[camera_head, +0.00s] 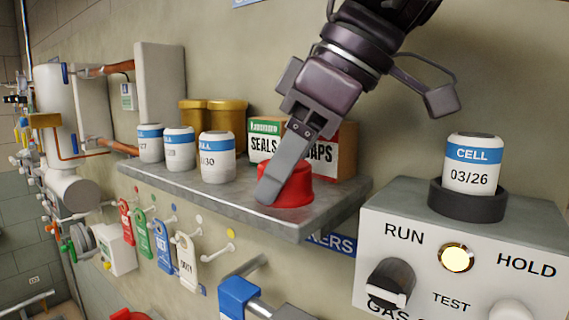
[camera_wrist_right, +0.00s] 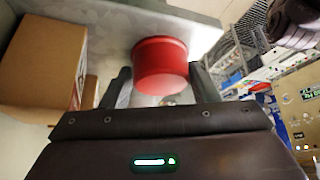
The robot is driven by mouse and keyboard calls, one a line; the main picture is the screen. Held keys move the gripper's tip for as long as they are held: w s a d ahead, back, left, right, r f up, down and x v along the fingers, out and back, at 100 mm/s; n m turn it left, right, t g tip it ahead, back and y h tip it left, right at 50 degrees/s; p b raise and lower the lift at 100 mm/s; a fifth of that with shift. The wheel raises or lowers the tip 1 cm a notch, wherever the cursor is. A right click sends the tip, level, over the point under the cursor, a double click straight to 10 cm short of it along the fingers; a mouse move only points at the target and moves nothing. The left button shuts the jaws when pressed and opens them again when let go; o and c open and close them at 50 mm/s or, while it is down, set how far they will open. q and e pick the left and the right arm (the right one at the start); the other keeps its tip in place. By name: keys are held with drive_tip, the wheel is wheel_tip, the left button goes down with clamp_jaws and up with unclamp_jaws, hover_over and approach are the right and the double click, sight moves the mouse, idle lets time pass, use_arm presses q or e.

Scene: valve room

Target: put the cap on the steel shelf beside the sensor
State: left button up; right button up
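The red cap (camera_head: 292,186) sits upright on the right front part of the steel shelf (camera_head: 250,205). My right gripper (camera_head: 275,188) reaches down from above, with one finger in front of the cap's left side in the head view. In the right wrist view, the cap (camera_wrist_right: 160,66) lies between the two fingertips (camera_wrist_right: 160,72), with narrow gaps at its sides. The gripper looks open around it. The sensor is probably the white cell marked 03/26 (camera_head: 472,164), seated in a black ring on the grey panel. My left gripper is not in view.
Several white cells (camera_head: 217,158) stand on the shelf's left part. A cardboard box (camera_head: 345,150) and brown jars (camera_head: 213,115) stand behind. The grey panel (camera_head: 455,235) has a lit button and knobs. Coloured tags (camera_head: 187,262) hang below the shelf.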

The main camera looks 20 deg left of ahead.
drive_tip(key=shift+o, duration=1.2)
drive_tip(key=shift+w+f, duration=0.15)
drive_tip(key=shift+f, duration=0.05)
drive_tip(key=shift+o, duration=0.5)
drive_tip(key=shift+s+d+r, duration=0.1)
drive_tip(key=shift+s+r, duration=0.05)
drive_tip(key=shift+s, duration=0.4)
drive_tip(key=shift+w+r, duration=0.15)
drive_tip(key=shift+r, duration=0.15)
drive_tip(key=v, duration=1.1)
drive_tip(key=shift+d+r, duration=0.2)
drive_tip(key=shift+r, duration=0.15)
